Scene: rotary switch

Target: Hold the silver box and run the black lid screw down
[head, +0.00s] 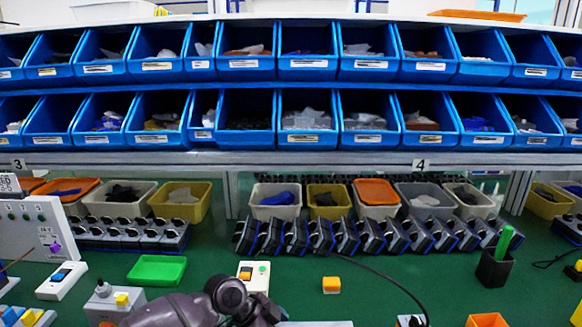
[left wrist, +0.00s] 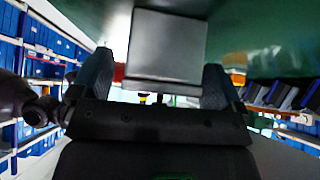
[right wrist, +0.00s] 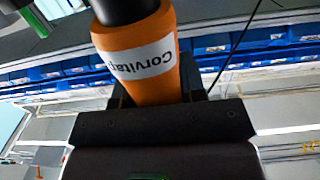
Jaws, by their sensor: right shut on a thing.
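The silver box (left wrist: 166,46) shows in the left wrist view as a plain grey block between the two fingers of my left gripper (left wrist: 160,78). A narrow gap shows at the left finger; contact on the right is unclear. My right gripper (right wrist: 160,98) is shut on the orange handle (right wrist: 150,75) of a tool with a white label and a black upper part (right wrist: 125,10). The tool's working end is out of view. The black lid screw is not visible. My left arm shows at the bottom of the head view, with its fingers out of view.
A green tray (head: 157,269), a white switch box (head: 254,275) and an orange-yellow block (head: 331,285) lie on the green table. A black holder (head: 494,268) with a green item stands at right. A dark cable crosses the middle right. Rows of switches and blue bins line the back.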

